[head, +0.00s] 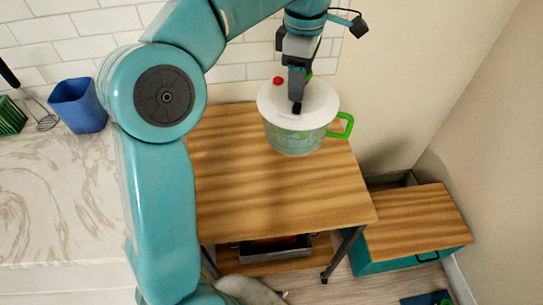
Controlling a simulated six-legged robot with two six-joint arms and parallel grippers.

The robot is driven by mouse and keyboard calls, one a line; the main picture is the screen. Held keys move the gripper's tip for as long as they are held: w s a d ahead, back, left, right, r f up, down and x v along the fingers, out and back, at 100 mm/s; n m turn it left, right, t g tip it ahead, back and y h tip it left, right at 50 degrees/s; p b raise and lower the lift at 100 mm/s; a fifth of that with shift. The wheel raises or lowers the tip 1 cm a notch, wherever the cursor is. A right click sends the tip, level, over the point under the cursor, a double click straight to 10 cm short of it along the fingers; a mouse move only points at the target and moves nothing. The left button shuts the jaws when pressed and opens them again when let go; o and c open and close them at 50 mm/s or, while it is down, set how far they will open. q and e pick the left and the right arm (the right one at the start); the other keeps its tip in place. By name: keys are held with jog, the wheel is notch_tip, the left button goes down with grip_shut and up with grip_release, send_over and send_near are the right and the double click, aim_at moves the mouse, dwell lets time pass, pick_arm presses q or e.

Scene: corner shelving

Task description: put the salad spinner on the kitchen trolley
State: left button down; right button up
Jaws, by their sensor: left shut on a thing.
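The salad spinner (296,138) has a white lid, a see-through greenish bowl, a green side handle and a red button. It is at the back right of the kitchen trolley (265,190), which has a wooden top and dark legs. My left gripper (296,106) points down at the lid and is shut on the spinner at its top. I cannot tell whether the bowl touches the trolley top or hangs just above it. My right gripper is not in view.
A marble counter (50,190) is at left, with a blue container (78,105), a whisk (45,120) and a green basket (10,117). A low wooden-topped cabinet (415,220) stands right of the trolley. A tray (270,250) lies on the lower shelf. Much of the trolley top is bare.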

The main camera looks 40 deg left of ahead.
aim_at(264, 86)
pick_arm(q)
jog(key=a+n, duration=0.1)
jog(key=a, duration=0.1)
jog(key=s+a+n+b, duration=0.1)
jog(key=a+n, duration=0.1)
jog(key=a, duration=0.1)
jog(key=s+a+n, duration=0.1)
jog(key=a, duration=0.1)
jog(key=shift+a+f+n, duration=0.1)
jog(key=shift+a+n, duration=0.1)
jog(key=shift+n, duration=0.2)
jog(key=shift+s+a+f+b, duration=0.1)
jog(key=shift+a+f+b, duration=0.05)
jog(key=shift+f+b, duration=0.15)
notch_tip(264, 86, down, 19)
jog(key=b, duration=0.3)
jog(key=shift+f+b, duration=0.2)
jog(key=shift+b, duration=0.2)
jog(key=shift+f, duration=0.1)
jog(key=shift+c, duration=2.4)
grip_release()
